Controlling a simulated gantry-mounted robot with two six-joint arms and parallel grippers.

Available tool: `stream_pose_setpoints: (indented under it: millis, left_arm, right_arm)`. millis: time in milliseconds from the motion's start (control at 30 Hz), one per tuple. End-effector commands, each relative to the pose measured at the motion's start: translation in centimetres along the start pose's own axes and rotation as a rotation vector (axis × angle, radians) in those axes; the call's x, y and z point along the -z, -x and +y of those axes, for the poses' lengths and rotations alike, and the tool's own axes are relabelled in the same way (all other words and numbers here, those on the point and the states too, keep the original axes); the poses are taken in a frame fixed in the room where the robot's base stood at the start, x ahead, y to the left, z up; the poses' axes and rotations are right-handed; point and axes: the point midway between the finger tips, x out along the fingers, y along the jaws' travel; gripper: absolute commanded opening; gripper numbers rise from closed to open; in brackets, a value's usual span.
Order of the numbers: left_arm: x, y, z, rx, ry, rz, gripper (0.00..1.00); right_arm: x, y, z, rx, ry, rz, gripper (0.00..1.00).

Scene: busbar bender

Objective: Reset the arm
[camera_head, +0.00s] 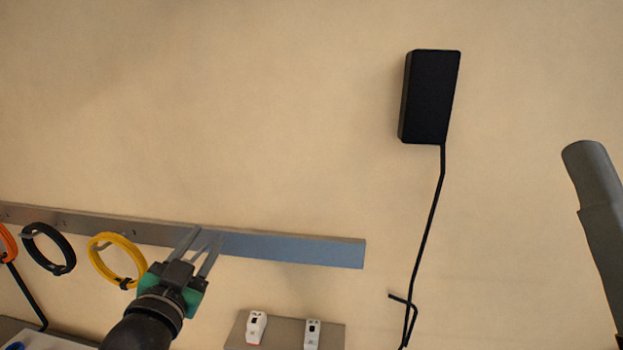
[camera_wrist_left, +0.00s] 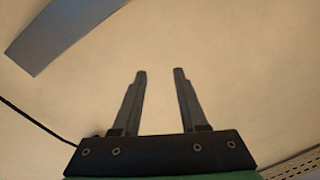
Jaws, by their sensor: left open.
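My left gripper (camera_head: 204,243) is in the lower left of the head view, in front of the metal rail on the wall. Its two grey fingers point up and stand apart, with nothing between them. The left wrist view shows the same open fingers (camera_wrist_left: 160,76) against the bare beige wall. My right gripper does not show in either view.
A metal rail (camera_head: 300,249) crosses the wall; it also shows in the left wrist view (camera_wrist_left: 55,35). Yellow (camera_head: 118,276) and black (camera_head: 47,265) cable coils hang left of my gripper. Two white devices (camera_head: 256,326) (camera_head: 313,333) sit below. A black box (camera_head: 431,97) with a cable is upper right.

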Motion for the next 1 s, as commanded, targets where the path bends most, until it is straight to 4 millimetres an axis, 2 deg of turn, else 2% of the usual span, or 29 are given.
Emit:
stream_pose_setpoints:
  millis: [33,100,167,200,300,400,433,567,1000]
  left_arm:
    - [4.0,2.0,-0.8,0.034,0.027,0.102,0.42]
    - [9.0,5.5,-2.3,0.081,0.077,0.244,0.42]
    - [12.8,9.0,-3.6,0.118,0.122,0.365,0.42]
    - [14.9,11.5,-4.5,0.141,0.154,0.443,0.42]
    - [18.6,17.4,-6.4,0.185,0.229,0.611,0.42]
    - [20.7,21.6,-7.5,0.198,0.302,0.729,0.42]
    - [21.1,22.4,-7.7,0.195,0.329,0.755,0.42]
    - [21.0,22.4,-7.8,0.162,0.42,0.766,0.42]
    - [21.0,22.3,-7.8,0.16,0.422,0.764,0.42]
  right_arm:
    - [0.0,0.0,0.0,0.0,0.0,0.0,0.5]
    - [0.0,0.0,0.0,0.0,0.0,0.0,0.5]
    - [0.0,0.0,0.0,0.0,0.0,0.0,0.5]
    - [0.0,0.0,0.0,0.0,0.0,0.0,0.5]
    - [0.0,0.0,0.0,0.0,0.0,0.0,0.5]
    - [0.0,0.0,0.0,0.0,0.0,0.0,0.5]
    - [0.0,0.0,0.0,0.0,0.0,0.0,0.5]
    - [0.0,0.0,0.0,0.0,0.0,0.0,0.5]
    - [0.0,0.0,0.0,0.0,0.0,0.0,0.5]
